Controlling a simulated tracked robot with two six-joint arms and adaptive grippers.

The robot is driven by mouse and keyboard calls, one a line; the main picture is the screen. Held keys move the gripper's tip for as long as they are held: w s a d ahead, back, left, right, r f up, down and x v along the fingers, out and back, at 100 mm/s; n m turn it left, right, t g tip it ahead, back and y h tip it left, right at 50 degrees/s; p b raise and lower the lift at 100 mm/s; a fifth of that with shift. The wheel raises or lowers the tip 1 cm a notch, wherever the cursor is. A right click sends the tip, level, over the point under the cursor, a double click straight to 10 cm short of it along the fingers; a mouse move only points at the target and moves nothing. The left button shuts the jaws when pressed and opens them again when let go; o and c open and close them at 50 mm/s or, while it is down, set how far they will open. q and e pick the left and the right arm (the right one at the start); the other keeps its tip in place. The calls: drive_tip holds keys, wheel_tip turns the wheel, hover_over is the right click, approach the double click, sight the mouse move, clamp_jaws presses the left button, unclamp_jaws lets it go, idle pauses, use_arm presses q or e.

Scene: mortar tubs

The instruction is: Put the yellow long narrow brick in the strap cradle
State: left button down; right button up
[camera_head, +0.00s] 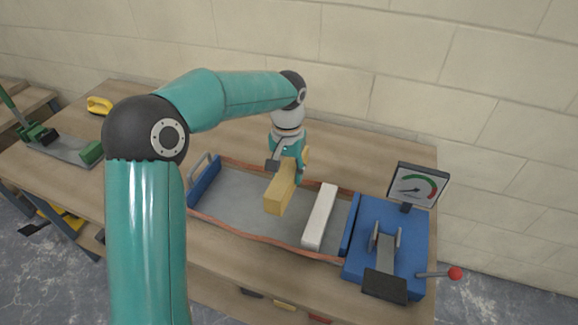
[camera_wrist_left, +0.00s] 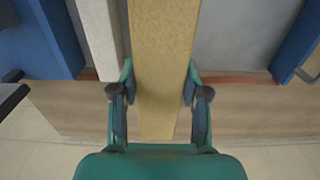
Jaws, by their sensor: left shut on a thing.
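The yellow long narrow brick (camera_head: 281,192) is between the fingers of my left gripper (camera_head: 285,168), which is shut on it. In the left wrist view the brick (camera_wrist_left: 162,60) runs lengthwise between both fingertips (camera_wrist_left: 160,88). The brick is over the strap cradle, a grey bed (camera_head: 237,195) with blue end blocks and a reddish-brown strap along its edges. I cannot tell whether the brick touches the bed. A white long brick (camera_head: 319,216) lies in the cradle, to the right of the yellow one and apart from it. My right gripper is not in view.
A blue machine (camera_head: 400,225) with a gauge (camera_head: 416,186) and a red-knobbed lever (camera_head: 454,273) stands at the cradle's right end. A grey plate with green parts (camera_head: 91,152) and a yellow item (camera_head: 99,105) are at left. The cradle's left part is clear.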

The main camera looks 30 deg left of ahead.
use_arm(q)
drive_tip(key=shift+s+a+f+b, duration=0.25)
drive_tip(key=shift+f+b, duration=0.25)
drive_tip(key=shift+f, duration=0.05)
wheel_tip(320, 180, down, 8)
drive_tip(key=b, duration=0.6)
drive_tip(key=shift+r, duration=0.1)
drive_tip(key=shift+f+b, duration=0.6)
drive_tip(key=shift+f, duration=0.2)
drive_tip(key=shift+f+b, duration=0.3)
drive_tip(key=shift+f, duration=0.1)
drive_tip(key=c, duration=0.5)
unclamp_jaws()
drive_tip(key=shift+c, duration=0.2)
drive_tip(key=shift+o, duration=0.3)
drive_tip(key=shift+s, duration=0.1)
